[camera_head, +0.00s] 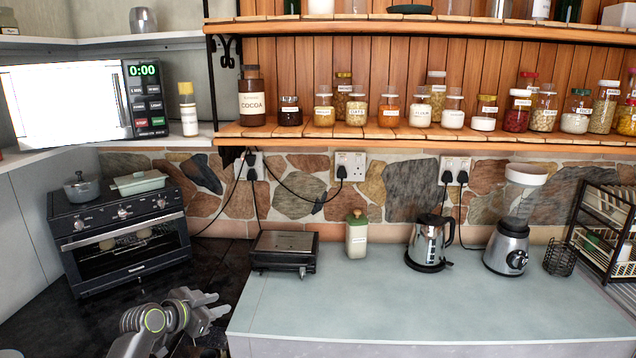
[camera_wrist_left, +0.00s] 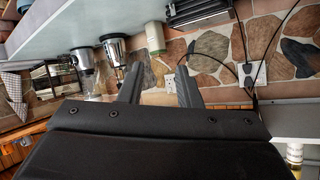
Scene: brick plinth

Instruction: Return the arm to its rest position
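My left arm comes in at the bottom left of the head view. Its gripper (camera_head: 212,305) is above the dark worktop, left of the pale counter's front corner. In the left wrist view the two dark fingers of the left gripper (camera_wrist_left: 159,84) stand apart with nothing between them. That view is rolled over, and the stone wall shows behind the fingers. My right gripper is in neither view.
A grill (camera_head: 284,251), a labelled jar (camera_head: 357,235), a kettle (camera_head: 429,243) and a blender (camera_head: 507,248) stand along the pale counter's (camera_head: 400,305) back. Its front is clear. An oven (camera_head: 122,235) stands left; a dish rack (camera_head: 607,230) stands right.

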